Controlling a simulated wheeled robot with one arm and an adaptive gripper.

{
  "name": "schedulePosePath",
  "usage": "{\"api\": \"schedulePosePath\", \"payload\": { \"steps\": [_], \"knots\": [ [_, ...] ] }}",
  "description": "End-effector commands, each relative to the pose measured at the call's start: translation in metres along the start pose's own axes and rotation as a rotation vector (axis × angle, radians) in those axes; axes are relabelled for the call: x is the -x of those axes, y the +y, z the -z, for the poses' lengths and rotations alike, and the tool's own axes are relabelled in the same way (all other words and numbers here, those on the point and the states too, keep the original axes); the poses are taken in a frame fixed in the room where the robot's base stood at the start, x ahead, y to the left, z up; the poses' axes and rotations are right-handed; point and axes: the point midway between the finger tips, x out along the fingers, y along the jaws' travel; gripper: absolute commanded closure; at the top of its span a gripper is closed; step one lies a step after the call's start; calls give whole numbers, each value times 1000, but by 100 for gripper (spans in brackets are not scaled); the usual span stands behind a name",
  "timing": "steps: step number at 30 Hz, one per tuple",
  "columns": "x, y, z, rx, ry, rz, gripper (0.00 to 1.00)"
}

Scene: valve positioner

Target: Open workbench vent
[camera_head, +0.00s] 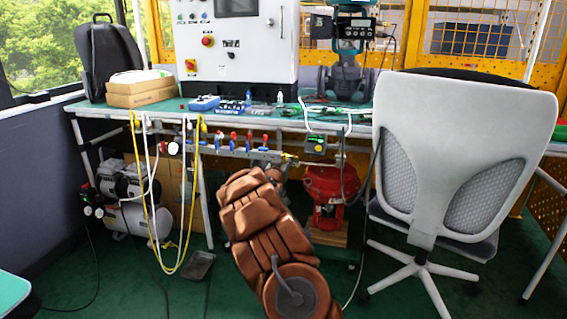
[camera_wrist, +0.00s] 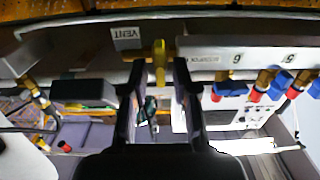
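The vent valve's yellow handle (camera_wrist: 159,62) shows in the wrist view, beside a white label (camera_wrist: 127,37) reading VENT upside down. The handle stands crosswise to its brass fitting. My gripper (camera_wrist: 159,72) is open, with one finger on each side of the handle and a visible gap on both sides. In the head view, a small yellow part (camera_head: 289,156) at the right end of the manifold appears to be this valve. My gripper (camera_head: 268,156) there is mostly hidden behind my brown-covered arm.
Red and blue valves (camera_head: 234,141) line the manifold under the workbench (camera_head: 345,127); some also show right of the vent in the wrist view (camera_wrist: 268,82). Yellow and white hoses (camera_head: 160,215) hang at left. A red actuator (camera_head: 327,185) and an office chair (camera_head: 465,140) stand at right.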

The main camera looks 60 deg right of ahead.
Motion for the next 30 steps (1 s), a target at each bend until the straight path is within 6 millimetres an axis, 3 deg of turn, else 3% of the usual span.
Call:
{"api": "schedulePosePath", "payload": {
  "steps": [7,30],
  "knots": [
    [0,0,0,0,0,0,100],
    [0,0,0,-99,-1,0,100]
  ]
}}
